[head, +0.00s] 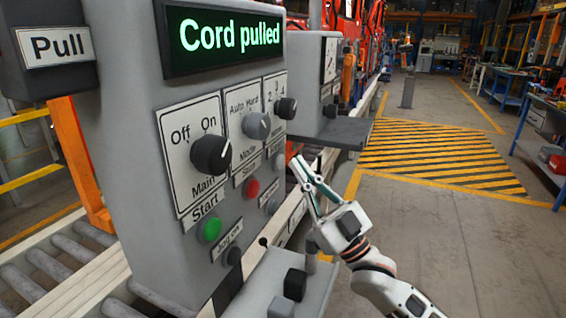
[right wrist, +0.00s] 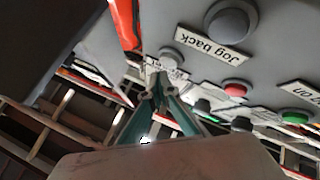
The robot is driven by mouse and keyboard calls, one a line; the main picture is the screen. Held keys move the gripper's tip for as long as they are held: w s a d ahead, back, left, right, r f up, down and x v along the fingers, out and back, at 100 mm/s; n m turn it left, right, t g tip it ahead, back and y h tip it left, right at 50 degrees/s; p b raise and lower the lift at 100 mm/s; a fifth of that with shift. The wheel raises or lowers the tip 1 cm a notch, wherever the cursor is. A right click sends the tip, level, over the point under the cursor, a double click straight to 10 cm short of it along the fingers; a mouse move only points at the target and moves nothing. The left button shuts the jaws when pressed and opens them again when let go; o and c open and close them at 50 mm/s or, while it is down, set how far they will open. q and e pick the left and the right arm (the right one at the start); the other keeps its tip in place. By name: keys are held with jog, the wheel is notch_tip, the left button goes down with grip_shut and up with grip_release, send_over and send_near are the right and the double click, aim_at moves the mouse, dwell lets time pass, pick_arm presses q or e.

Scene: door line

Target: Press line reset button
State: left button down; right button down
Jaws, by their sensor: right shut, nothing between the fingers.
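A grey control panel (head: 150,150) stands at the left, and its green display (head: 225,38) reads "Cord pulled". A pale grey button (head: 279,161) sits right of the red button (head: 252,188); its label is too small to read. It also shows in the right wrist view (right wrist: 171,57), its label partly behind my fingers. I cannot tell which button is marked line reset. My right gripper (head: 307,166) is shut and empty, just right of the panel. In the wrist view its tips (right wrist: 160,88) appear close to that pale button; contact cannot be told. My left gripper is out of view.
A green button (head: 211,230), a "Jog on" button (head: 232,256) and a "Jog back" button (right wrist: 231,20) are close by. Rotary knobs (head: 211,155) protrude above. A grey shelf (head: 330,132) juts out behind the gripper. The floor at right is open.

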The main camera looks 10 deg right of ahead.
dwell(0.8)
jog(key=shift+w+a, duration=0.25)
jog(key=shift+a, duration=0.1)
jog(key=shift+w+a, duration=0.35)
jog(key=shift+a, duration=0.15)
dwell(1.1)
jog(key=shift+s+d+p, duration=0.4)
jog(key=shift+s+d, duration=0.15)
jog(key=shift+d, duration=0.3)
jog(key=shift+s+d+p, duration=0.3)
jog(key=shift+s+d, duration=0.45)
jog(key=shift+d, duration=0.3)
jog(key=shift+s+d+p, duration=0.25)
jog(key=shift+s+d, duration=0.45)
jog(key=shift+d, duration=0.35)
